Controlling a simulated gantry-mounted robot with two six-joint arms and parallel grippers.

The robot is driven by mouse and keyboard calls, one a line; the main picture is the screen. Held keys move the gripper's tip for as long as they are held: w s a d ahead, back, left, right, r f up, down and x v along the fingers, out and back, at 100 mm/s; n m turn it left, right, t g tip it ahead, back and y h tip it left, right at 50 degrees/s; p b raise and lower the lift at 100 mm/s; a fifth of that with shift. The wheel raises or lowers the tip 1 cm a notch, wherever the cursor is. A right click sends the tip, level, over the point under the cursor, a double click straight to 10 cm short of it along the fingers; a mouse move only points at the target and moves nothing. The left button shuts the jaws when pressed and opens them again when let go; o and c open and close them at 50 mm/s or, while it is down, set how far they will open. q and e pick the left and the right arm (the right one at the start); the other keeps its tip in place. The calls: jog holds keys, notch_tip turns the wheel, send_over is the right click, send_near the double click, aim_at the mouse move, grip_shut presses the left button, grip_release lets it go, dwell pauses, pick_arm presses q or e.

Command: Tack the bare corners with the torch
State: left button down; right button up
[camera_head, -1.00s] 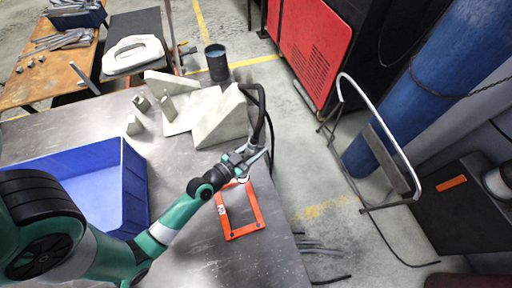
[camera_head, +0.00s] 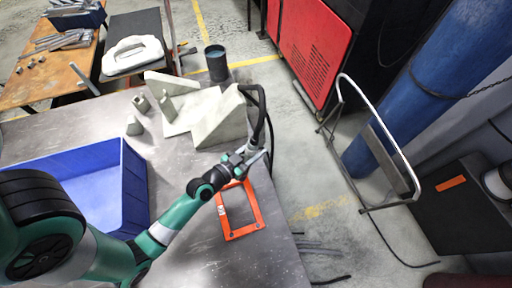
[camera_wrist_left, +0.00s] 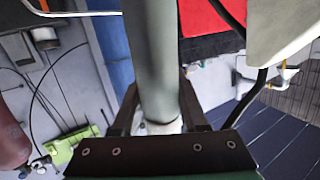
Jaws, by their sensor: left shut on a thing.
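An orange rectangular frame (camera_head: 243,232) lies flat on the grey metal table near its right edge. Small dark spots show at its near corners, and a small white mark is on its left side. My left gripper (camera_head: 247,158) is at the far end of the frame and hides part of that end. It is shut on the torch (camera_head: 256,138), whose black cable rises from it. In the left wrist view the torch's grey handle (camera_wrist_left: 152,60) stands between the fingers. The torch tip and its gap to the frame cannot be made out. My right gripper is not in view.
A blue bin (camera_head: 135,185) stands left of the frame. Pale grey angled blocks (camera_head: 222,120) stand behind it, with a dark cup (camera_head: 216,62) beyond. A gas cylinder (camera_head: 440,80) and a bent-tube cart (camera_head: 345,95) are off the table.

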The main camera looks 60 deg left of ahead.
aim_at(256, 140)
pick_arm(q)
notch_tip(256, 140, up, 6)
jog(key=p, duration=0.5)
jog(key=shift+r, duration=0.1)
jog(key=shift+f, duration=0.2)
